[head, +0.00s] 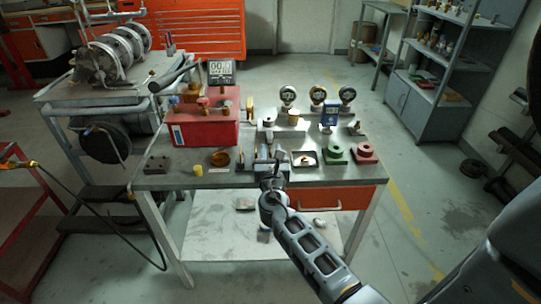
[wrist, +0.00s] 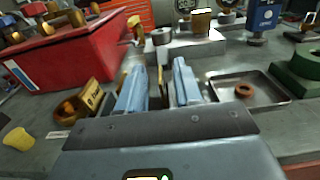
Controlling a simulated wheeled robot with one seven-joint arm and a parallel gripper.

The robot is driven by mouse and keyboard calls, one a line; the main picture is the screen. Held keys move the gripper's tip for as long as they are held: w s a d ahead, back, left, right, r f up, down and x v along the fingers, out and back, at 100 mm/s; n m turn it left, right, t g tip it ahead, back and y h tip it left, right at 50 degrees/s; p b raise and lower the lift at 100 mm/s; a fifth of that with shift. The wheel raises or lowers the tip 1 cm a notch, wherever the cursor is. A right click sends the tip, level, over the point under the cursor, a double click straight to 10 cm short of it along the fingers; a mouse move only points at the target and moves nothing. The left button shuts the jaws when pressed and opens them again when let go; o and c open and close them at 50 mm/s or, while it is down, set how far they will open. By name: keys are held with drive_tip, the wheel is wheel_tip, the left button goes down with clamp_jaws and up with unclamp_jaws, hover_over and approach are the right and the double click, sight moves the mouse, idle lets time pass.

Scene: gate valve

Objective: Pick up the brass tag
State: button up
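My gripper (wrist: 160,88) is low over the middle of the workbench, with its two pale blue fingers apart. In the wrist view, a thin upright brass-coloured strip (wrist: 161,80) shows in the gap between the fingers, with visible space on both sides. It may be the brass tag seen edge-on, but I cannot tell for certain. Its lower end is hidden by my gripper body. In the head view, my gripper (head: 271,170) covers much of this spot. A brass block with dark lettering (wrist: 92,95) stands left of the fingers.
A red box with fittings (head: 205,128) stands at the left. A shallow metal tray (wrist: 258,88) holding a copper-coloured ring (wrist: 244,90) lies right of the fingers. Green (head: 334,154) and red flanged parts (head: 364,152) are farther right. Gauges (head: 317,95) stand at the back.

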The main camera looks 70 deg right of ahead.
drive_tip(key=shift+c, duration=0.3)
clamp_jaws()
idle(0.3)
